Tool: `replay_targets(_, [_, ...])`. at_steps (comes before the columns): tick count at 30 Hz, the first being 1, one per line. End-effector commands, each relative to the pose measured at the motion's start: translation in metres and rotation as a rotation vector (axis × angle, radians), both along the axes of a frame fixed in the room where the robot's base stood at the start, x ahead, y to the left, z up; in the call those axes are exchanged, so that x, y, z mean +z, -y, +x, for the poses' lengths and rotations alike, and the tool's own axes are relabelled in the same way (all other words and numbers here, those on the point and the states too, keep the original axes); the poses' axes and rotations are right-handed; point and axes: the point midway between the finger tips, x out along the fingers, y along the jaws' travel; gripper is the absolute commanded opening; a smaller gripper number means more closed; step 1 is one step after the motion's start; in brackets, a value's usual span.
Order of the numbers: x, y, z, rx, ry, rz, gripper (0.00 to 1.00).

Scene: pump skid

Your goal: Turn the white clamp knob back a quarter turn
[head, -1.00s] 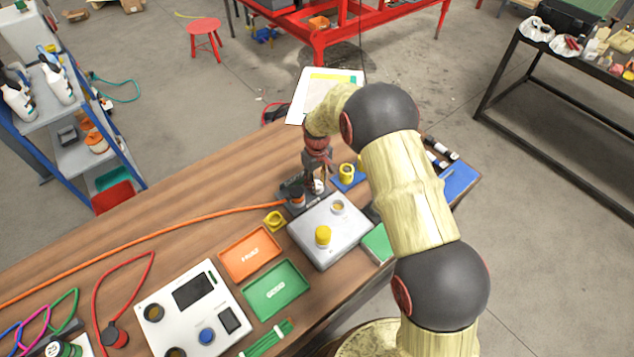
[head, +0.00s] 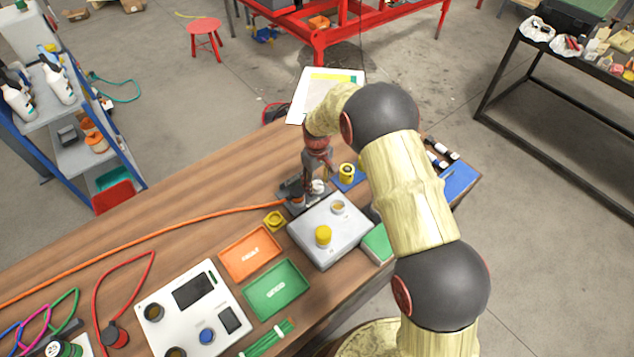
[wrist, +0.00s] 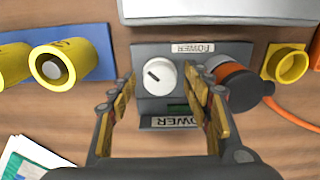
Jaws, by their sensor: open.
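The white clamp knob (wrist: 160,77) sits on a dark grey block (wrist: 150,105) with POWER labels above and below it. A short dark mark on the knob's face points to the upper left in the wrist view. My gripper (wrist: 162,84) is open, with one finger on each side of the knob. Gaps show between the fingers and the knob, the right one narrower. In the head view my gripper (head: 317,168) points down over the block, and the knob (head: 318,187) is partly hidden.
An orange cable plug (wrist: 235,85) sits on the block close to the right finger. Yellow cylinders (wrist: 55,65) lie to the left on a blue holder. A grey box (head: 325,245) with a yellow knob stands next to the block.

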Motion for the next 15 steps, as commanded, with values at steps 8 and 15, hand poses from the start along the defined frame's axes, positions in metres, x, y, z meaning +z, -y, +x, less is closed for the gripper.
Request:
replay_targets(8, [0.016, 0.000, 0.001, 0.000, 0.003, 0.001, 0.49])
replay_targets(15, [0.064, 0.000, 0.001, 0.000, 0.004, 0.001, 0.49])
